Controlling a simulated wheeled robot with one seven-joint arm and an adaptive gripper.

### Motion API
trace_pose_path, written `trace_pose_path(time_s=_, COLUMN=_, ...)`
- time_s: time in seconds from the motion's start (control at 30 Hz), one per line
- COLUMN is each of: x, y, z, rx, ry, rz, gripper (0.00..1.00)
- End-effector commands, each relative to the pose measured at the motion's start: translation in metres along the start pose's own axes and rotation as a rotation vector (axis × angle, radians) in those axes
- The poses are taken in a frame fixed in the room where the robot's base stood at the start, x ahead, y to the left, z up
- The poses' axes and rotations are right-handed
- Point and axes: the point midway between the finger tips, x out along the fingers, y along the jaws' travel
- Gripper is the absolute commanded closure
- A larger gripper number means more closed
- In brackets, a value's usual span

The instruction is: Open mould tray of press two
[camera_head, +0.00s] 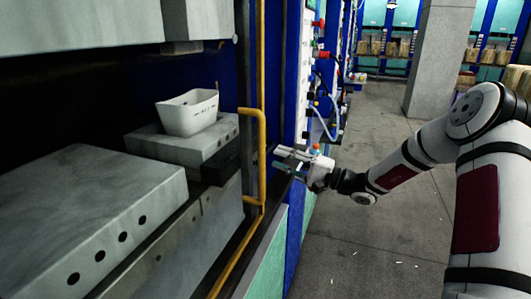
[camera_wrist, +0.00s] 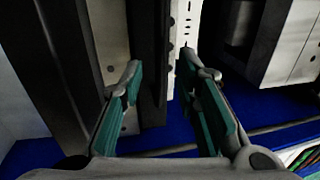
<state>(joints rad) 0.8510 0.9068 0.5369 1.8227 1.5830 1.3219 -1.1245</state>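Inside the press in the head view, a large grey mould block (camera_head: 90,205) with a row of round holes lies at the lower left. A smaller grey block (camera_head: 190,147) lies behind it, with a dark piece (camera_head: 225,165) at its right side. I cannot tell which part is the mould tray. My gripper (camera_head: 276,158) is right of the press opening, beside the yellow bar, its fingers pointing left. In the wrist view my gripper (camera_wrist: 160,64) is open. A dark upright bar (camera_wrist: 150,50) shows between or beyond its fingers; contact cannot be told.
A white tub (camera_head: 188,113) stands on the smaller block. A yellow bar (camera_head: 260,100) runs upright along the opening's right edge.

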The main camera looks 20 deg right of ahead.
Motion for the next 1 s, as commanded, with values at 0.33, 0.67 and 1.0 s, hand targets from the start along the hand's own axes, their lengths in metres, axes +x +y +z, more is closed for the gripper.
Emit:
trace_pose_path(time_s=0.33, x=0.049, y=0.000, z=0.000, rx=0.000, ry=-0.001, rz=0.001, gripper=0.71)
trace_pose_path(time_s=0.67, x=0.055, y=0.000, z=0.000, rx=-0.001, ry=0.001, rz=0.001, gripper=0.71)
trace_pose_path(time_s=1.0, x=0.055, y=0.000, z=0.000, rx=0.000, ry=0.001, rz=0.001, gripper=1.00)
